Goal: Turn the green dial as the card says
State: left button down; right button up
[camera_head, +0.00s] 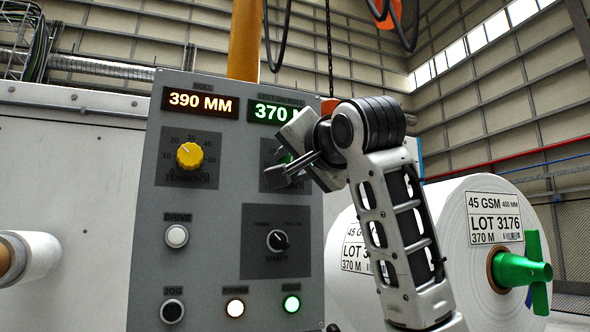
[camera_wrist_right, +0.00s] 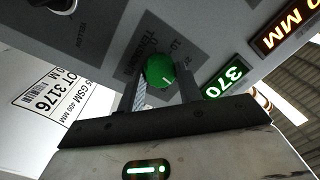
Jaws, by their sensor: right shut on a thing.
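The green dial (camera_wrist_right: 160,71) sits on the grey control panel (camera_head: 200,258), with a pale pointer mark on its face. My right gripper (camera_wrist_right: 160,88) has one finger on each side of it and is shut on it. In the head view the gripper (camera_head: 283,168) hides most of the dial and its scale. I see no separate card. A label (camera_head: 494,212) on the paper roll reads 45 GSM, 400 MM, LOT 3176, 370 M. My left gripper is out of view.
An amber display (camera_head: 200,103) reads 390 MM. A green display (camera_head: 272,111) reads 370, partly covered by my gripper. A yellow dial (camera_head: 190,155), a black shaft knob (camera_head: 278,240) and several buttons are on the panel. The large paper roll (camera_head: 455,260) stands at right.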

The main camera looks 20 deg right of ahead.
pick_arm(q)
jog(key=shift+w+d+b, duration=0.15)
jog(key=shift+b, duration=0.25)
pick_arm(e)
jog(key=m, duration=0.7)
jog(key=shift+h, duration=0.3)
jog(key=shift+m, duration=0.3)
jog(key=o, duration=1)
jog(key=shift+s, duration=0.1)
